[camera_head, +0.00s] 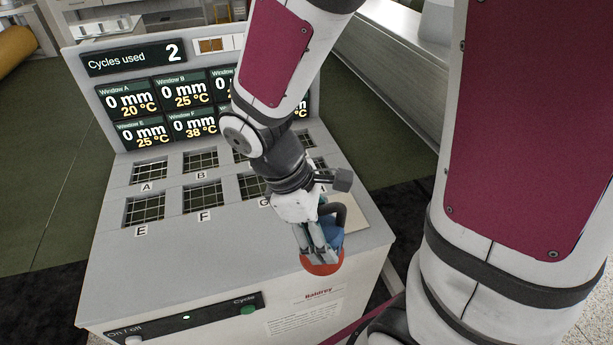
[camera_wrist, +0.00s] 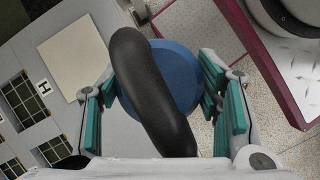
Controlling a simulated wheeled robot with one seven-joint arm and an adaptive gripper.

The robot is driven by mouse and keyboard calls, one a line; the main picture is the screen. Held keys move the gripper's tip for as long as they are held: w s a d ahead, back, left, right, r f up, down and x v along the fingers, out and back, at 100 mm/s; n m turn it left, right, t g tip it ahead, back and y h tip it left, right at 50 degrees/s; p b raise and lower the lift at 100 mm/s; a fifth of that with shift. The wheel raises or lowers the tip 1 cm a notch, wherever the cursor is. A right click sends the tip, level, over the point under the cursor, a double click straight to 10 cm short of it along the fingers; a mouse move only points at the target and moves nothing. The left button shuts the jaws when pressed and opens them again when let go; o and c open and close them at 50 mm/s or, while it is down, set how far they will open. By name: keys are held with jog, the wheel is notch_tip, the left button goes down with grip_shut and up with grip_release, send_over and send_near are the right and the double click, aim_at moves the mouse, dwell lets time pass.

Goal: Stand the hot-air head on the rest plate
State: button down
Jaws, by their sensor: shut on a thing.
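The hot-air head (camera_head: 332,225) has a blue round body and a thick curved black handle. An orange-red round part shows at its lower end, by the machine's front right corner. My gripper (camera_head: 318,255) is shut on the head; in the wrist view its teal pads flank the blue body (camera_wrist: 185,75), and the black handle (camera_wrist: 150,95) crosses between them. A plain beige square, seemingly the rest plate (camera_wrist: 85,57), lies bare on the machine top near window H. In the head view the plate (camera_head: 357,218) is partly hidden behind the head and gripper.
The grey machine top (camera_head: 180,265) has several lettered grid windows and an upright display panel (camera_head: 150,85) behind. Buttons and a label are on its front face. In the wrist view, speckled floor and my maroon-edged base lie to the right. The front left top is clear.

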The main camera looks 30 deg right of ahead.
jog(key=shift+w+d+f, duration=0.8)
jog(key=shift+w+d, duration=0.95)
jog(key=shift+d, duration=0.05)
jog(key=shift+w+d+f, duration=0.8)
jog(key=shift+w+d, duration=1)
jog(key=shift+d, duration=0.05)
jog(key=shift+w+d+f, duration=0.8)
jog(key=shift+w+d, duration=0.95)
jog(key=shift+d, duration=0.05)
jog(key=shift+f, duration=0.1)
jog(key=c, duration=0.5)
grip_release()
jog(key=shift+f, duration=0.1)
jog(key=v, duration=1.2)
notch_tip(320, 180, up, 12)
jog(key=m+t+y, duration=0.3)
jog(key=m+t, duration=0.4)
jog(key=m, duration=0.3)
send_over(326, 233)
jog(key=shift+s+a+f+t+y, duration=0.1)
jog(key=shift+s+a+t+y, duration=0.15)
jog(key=shift+s+t+y, duration=0.2)
